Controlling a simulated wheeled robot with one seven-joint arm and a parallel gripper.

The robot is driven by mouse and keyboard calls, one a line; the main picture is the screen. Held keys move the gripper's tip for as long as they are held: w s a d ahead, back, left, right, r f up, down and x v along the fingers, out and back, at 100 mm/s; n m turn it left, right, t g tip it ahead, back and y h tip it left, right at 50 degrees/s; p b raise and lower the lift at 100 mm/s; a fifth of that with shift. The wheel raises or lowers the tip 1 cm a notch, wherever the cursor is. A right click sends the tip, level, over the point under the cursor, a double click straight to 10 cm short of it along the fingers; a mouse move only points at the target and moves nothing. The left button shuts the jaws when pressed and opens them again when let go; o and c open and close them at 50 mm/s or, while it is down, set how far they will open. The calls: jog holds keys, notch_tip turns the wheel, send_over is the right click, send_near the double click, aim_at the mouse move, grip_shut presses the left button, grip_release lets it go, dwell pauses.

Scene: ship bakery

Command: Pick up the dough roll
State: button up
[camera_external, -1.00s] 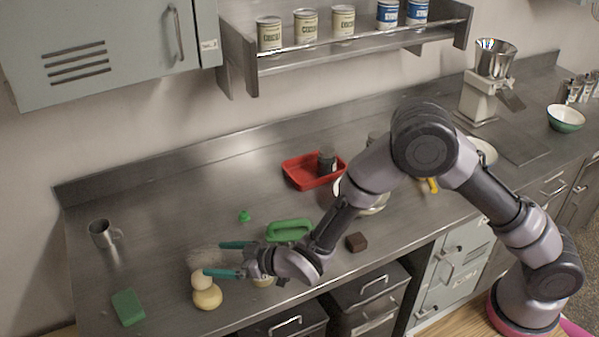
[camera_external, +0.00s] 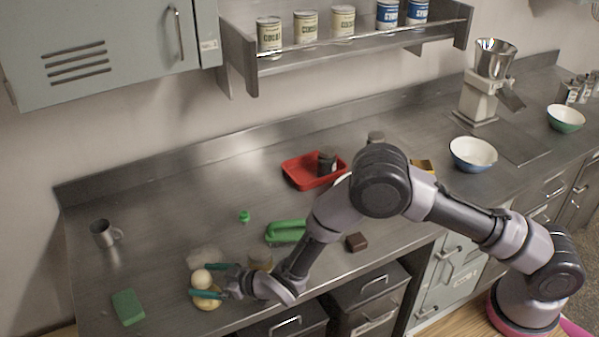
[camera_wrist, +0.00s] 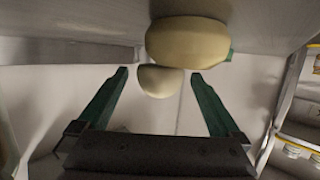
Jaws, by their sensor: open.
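A small pale ball (camera_external: 201,277) sits on top of a larger yellowish round piece (camera_external: 208,303) near the front left of the counter. They look like dough; I cannot tell which is the dough roll. My gripper (camera_external: 200,280) is open, its teal fingers level and reaching left around the small ball. In the wrist view, the small ball (camera_wrist: 160,81) shows between the open fingertips (camera_wrist: 160,73), with visible gaps on both sides. The larger piece (camera_wrist: 188,42) shows above it in that picture, against the counter. Contact with the fingers is not visible.
A green sponge (camera_external: 128,307) lies left of the stack and a metal mug (camera_external: 103,233) stands behind it. A jar (camera_external: 260,258) stands close beside my wrist. A green-handled item (camera_external: 286,231), a red tray (camera_external: 301,173) and a brown block (camera_external: 357,242) are to the right.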

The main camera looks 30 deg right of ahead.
aim_at(200, 273)
jog(key=shift+x, duration=0.9)
jog(key=c, duration=1.5)
notch_tip(200, 273, up, 10)
notch_tip(200, 273, down, 10)
jog(key=shift+r, duration=0.15)
